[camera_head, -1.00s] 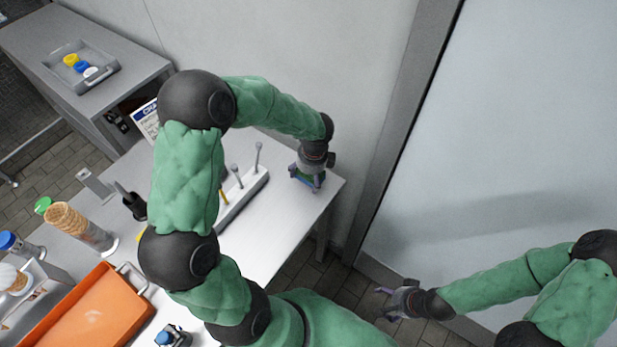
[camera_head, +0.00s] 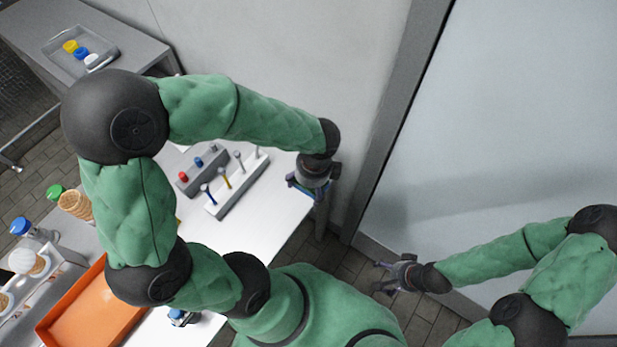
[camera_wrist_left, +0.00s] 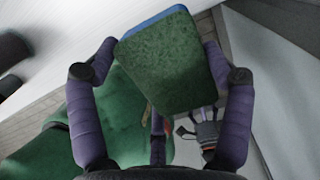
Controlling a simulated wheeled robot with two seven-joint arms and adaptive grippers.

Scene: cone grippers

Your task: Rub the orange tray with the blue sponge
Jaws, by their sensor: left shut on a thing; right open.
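The blue sponge (camera_wrist_left: 163,62) fills the middle of the left wrist view, with a dark green face toward the camera and a blue edge. My left gripper (camera_wrist_left: 160,65) is shut on it, a purple finger on each side. In the head view my left gripper (camera_head: 309,190) is by the table's far right corner; the sponge is mostly hidden there. The orange tray (camera_head: 92,318) lies on the table at the lower left, partly covered by my left arm and well away from the sponge. My right gripper (camera_head: 388,277) is open and empty, off the table to the right.
A white rack (camera_head: 240,188) with several upright tools and a small grey holder with red and blue knobs (camera_head: 200,168) stand on the table. Cones (camera_head: 75,204) and a white stand (camera_head: 40,275) are at the left. A grey tray (camera_head: 97,50) sits on the back table.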

